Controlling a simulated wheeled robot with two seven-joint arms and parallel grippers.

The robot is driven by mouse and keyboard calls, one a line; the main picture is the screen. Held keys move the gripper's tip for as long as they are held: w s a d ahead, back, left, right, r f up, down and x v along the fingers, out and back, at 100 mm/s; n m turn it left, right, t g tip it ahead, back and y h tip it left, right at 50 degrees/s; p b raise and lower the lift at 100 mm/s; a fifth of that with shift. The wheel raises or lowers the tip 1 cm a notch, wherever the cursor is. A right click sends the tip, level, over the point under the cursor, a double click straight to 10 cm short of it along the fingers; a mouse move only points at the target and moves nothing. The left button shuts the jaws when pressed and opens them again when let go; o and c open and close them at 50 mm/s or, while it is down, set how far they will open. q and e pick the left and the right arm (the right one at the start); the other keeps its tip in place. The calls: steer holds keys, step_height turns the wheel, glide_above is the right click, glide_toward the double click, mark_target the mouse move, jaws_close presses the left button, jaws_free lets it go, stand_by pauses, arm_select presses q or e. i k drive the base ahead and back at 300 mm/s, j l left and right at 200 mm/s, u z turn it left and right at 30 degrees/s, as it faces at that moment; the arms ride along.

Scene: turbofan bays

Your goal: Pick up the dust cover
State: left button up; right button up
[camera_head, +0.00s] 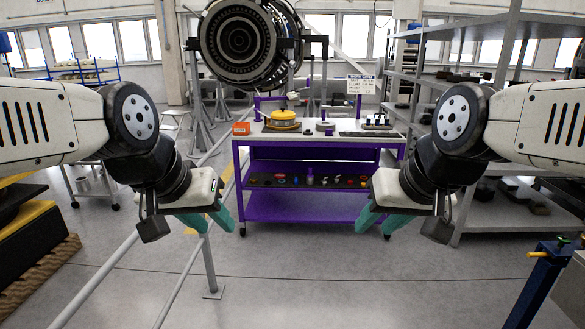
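A round yellow cover (283,119), likely the dust cover, lies on the light top of a purple cart (309,150), left of its middle. My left gripper (213,224) has teal fingers. They are apart with nothing between them, in front of the cart's left end and lower than its top. My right gripper (381,224) is also open and empty, in front of the cart's right end at about the same height. Both grippers are well short of the yellow cover and touch nothing.
An orange box (241,128) and a grey ring-shaped item (324,126) flank the cover. A sign (361,85) stands at the back of the cart. A turbofan engine (240,42) hangs behind. Rails (209,262) run at left; shelving (480,75) stands at right. Floor before the cart is clear.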

mark_target(283, 112)
steer(key=i, duration=2.05)
steer(key=i+l+u, duration=0.1)
steer(key=i, duration=1.95)
steer(key=i+l+u, duration=0.1)
steer(key=i, duration=0.25)
steer(key=i+l+u, duration=0.1)
steer(key=i, duration=0.25)
